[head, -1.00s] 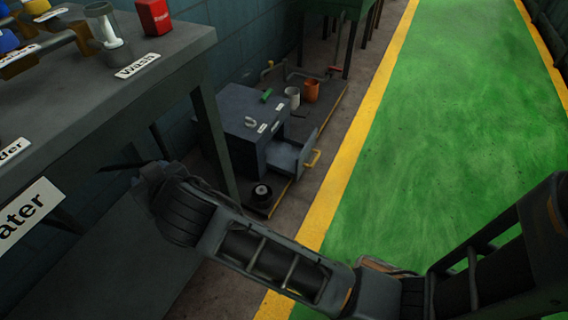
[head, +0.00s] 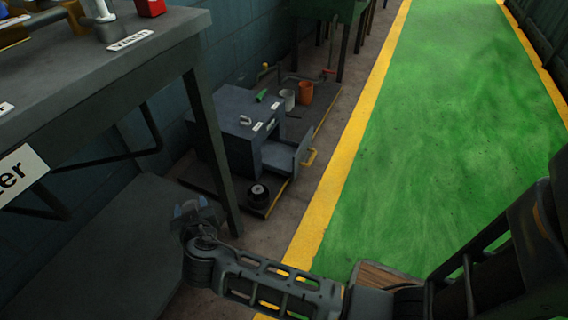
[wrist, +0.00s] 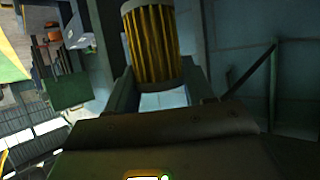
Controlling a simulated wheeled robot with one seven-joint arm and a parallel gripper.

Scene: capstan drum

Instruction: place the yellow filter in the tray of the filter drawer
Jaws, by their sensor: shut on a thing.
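The yellow filter (wrist: 152,45) is a ribbed cylinder with a pale end, held between the fingers of my gripper (wrist: 158,84) in the wrist view. In the head view my gripper (head: 196,212) is beside the near bench leg, nearer to me than the filter drawer. The filter cannot be made out clearly there. The filter drawer's grey cabinet (head: 234,146) stands low by the wall. The tray's inside is only partly visible.
A black round object (head: 258,195) sits in front of the cabinet. A white cup (head: 288,98) and an orange cup (head: 306,92) stand behind it. The bench leg (head: 212,150) rises close to my gripper. The green floor (head: 430,150) on the right is clear.

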